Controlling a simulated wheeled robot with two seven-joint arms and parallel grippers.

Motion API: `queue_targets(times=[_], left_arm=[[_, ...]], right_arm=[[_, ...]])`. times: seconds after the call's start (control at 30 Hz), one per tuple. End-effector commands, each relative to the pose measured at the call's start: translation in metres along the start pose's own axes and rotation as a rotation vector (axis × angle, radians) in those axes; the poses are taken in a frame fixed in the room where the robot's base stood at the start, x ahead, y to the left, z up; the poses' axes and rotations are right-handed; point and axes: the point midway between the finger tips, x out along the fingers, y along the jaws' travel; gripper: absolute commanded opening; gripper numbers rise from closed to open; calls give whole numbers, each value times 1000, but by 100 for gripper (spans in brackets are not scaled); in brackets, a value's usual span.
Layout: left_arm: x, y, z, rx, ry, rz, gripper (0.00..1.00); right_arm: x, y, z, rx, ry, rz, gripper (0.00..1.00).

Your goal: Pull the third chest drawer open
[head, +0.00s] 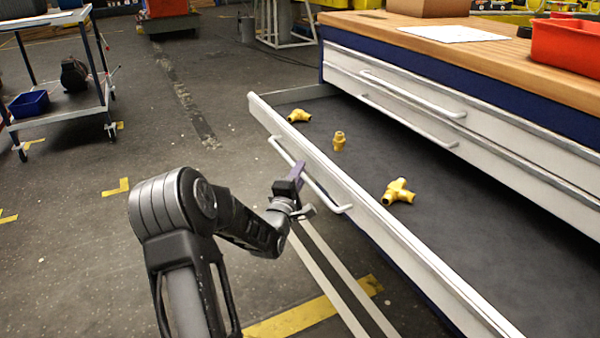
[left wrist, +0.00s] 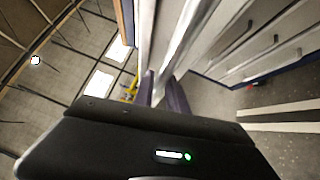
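The chest's third drawer (head: 375,220) is pulled far out, below two shut drawers. Its white bar handle (head: 328,196) runs along the outer face of the front. My left gripper (head: 296,181) is at the middle of this handle, with a purple finger in front of the bar. In the left wrist view my left gripper (left wrist: 162,92) has its two purple fingers close on either side of a pale bar, seemingly shut on the handle. The contact itself is partly hidden. My right gripper is in neither view.
Three yellow pipe fittings lie in the open drawer, one a tee (head: 398,191). The chest's wooden top (head: 480,45) holds a red bin (head: 566,47) and a white sheet (head: 453,34). A wheeled cart (head: 62,115) stands at the far left. The floor before the drawer is clear.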

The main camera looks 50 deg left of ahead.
Motion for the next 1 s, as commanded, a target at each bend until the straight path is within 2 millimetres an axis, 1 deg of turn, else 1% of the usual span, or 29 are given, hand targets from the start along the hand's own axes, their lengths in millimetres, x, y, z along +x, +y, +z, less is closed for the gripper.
queue_targets(times=[0.03,0.17,0.4,0.53,0.67,0.9,1.0], left_arm=[[0,0,0,0,0,0,22],[0,0,0,0,0,1,33],[0,1,0,1,-1,2,33],[-5,2,0,1,0,2,33],[-20,2,0,2,0,1,33],[-60,1,0,1,1,-1,33],[-71,1,0,1,0,0,33]], right_arm=[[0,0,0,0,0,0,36],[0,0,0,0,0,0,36],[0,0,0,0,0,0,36],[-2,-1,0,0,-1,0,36],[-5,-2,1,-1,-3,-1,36],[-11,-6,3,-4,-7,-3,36],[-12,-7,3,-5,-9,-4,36]])
